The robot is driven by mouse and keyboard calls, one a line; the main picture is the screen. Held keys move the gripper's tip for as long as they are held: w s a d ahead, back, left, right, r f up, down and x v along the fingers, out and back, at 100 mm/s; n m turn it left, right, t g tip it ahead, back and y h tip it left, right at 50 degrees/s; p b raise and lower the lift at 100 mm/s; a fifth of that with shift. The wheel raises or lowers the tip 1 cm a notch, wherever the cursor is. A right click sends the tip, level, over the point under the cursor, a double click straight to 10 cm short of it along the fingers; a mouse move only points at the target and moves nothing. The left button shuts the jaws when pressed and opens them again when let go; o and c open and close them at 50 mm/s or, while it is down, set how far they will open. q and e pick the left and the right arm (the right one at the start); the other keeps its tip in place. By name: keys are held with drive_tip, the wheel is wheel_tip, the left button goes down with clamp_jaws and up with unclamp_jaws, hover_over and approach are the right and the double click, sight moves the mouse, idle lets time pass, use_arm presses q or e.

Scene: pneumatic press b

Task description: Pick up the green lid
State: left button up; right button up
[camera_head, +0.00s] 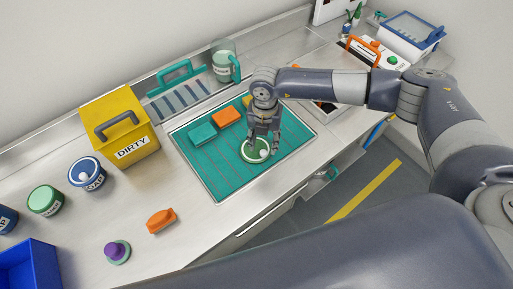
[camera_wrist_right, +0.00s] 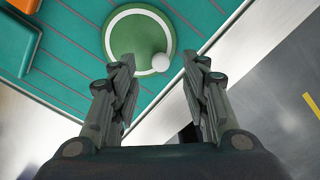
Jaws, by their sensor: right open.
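The green lid (camera_head: 247,154) lies flat near the front right edge of the teal mat. It is round, with a white rim and a white ball knob. My right gripper (camera_head: 264,138) points down over it and hides part of it in the head view. In the right wrist view the lid (camera_wrist_right: 128,35) lies beyond the fingertips, its knob near the gap between them. The right gripper (camera_wrist_right: 160,62) is open, with nothing between its fingers. My left gripper is not in view.
Teal and orange blocks (camera_head: 228,117) lie on the mat (camera_head: 215,177). A yellow DIRTY box (camera_head: 117,122), a jar with a green top (camera_head: 45,200) and a blue-rimmed jar (camera_head: 86,174) stand left. An orange block (camera_head: 160,220) lies in front. The counter edge runs close to the mat.

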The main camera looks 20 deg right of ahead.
sight(263, 151)
drive_tip(key=shift+f+p, duration=0.35)
wheel_tip(263, 151, down, 4)
drive_tip(key=shift+s+r+p, duration=0.1)
drive_tip(key=shift+r+p, duration=0.05)
drive_tip(key=shift+p, duration=0.5)
drive_tip(key=shift+f, duration=0.35)
drive_tip(key=shift+c, duration=0.4)
clamp_jaws()
